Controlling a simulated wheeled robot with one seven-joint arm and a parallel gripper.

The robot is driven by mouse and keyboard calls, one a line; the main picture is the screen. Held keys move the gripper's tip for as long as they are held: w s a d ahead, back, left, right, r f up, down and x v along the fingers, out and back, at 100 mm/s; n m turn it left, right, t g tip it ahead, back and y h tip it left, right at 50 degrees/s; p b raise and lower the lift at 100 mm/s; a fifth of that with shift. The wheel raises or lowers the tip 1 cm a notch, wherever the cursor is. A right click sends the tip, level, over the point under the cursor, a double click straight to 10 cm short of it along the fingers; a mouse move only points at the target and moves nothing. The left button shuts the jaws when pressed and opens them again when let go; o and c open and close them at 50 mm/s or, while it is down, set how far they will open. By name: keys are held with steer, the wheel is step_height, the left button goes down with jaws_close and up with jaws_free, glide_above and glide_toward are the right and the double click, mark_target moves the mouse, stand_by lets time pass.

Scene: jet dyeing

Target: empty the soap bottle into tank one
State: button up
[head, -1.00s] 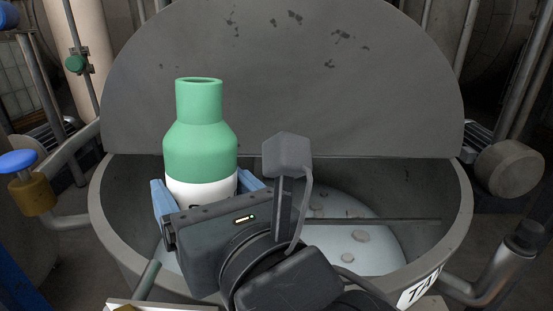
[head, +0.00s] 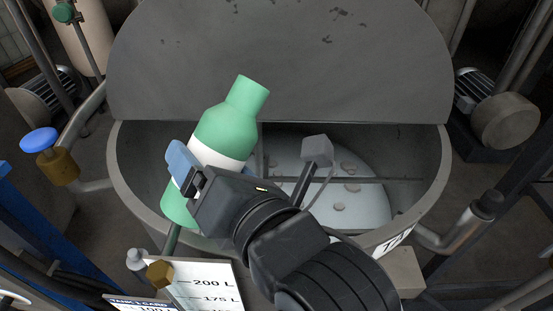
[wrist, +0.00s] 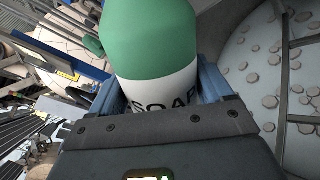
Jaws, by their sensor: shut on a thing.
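The soap bottle (head: 223,132) is green with a white band, and its open neck tilts up and to the right in the head view. My gripper (head: 190,170) is shut around its middle and holds it over the left part of the open tank (head: 134,187). In the wrist view the bottle (wrist: 150,42) shows the word SOAP between the blue fingers of my gripper (wrist: 155,95). The tank holds pale liquid (head: 360,195) with several round patches on it. The front rim label is mostly hidden by my arm, so I cannot read the tank's number.
The raised grey lid (head: 290,60) stands behind the opening. A bar (head: 395,180) crosses inside the tank. A level board (head: 205,285) marked 200 L and 175 L is at the front left. A blue-handled valve (head: 40,140) is at left, a pipe (head: 470,220) at right.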

steer(key=shift+r, duration=0.1)
steer(key=shift+s+a+r+m+p, duration=0.15)
steer(key=shift+r+m+p, duration=0.05)
steer(key=shift+m+p, duration=0.3)
steer(key=shift+s+a+r+m+p, duration=0.25)
steer(key=shift+r+m+p, duration=0.25)
steer(key=shift+p, duration=0.35)
steer(key=shift+s+a+f+m+g, duration=0.2)
steer(key=shift+f+m, duration=0.55)
steer(key=shift+s+a+f+m+g, duration=0.15)
steer(key=shift+a+f+m+g, duration=0.05)
steer(key=shift+f+m, duration=0.55)
stand_by(0.4)
steer(key=shift+w+d+r+m, duration=0.2)
steer(key=shift+w+d+m, duration=0.1)
steer(key=shift+m, duration=0.4)
stand_by(0.4)
steer(key=shift+r+m+g+y+p, duration=0.1)
steer(key=shift+m+g+y+p, duration=0.3)
steer(key=shift+m, duration=0.4)
stand_by(1.1)
steer(key=shift+w+d+f+m+b, duration=0.15)
steer(key=shift+f+m+b, duration=0.45)
steer(key=shift+f+m, duration=0.1)
stand_by(0.7)
steer(key=shift+r, duration=0.2)
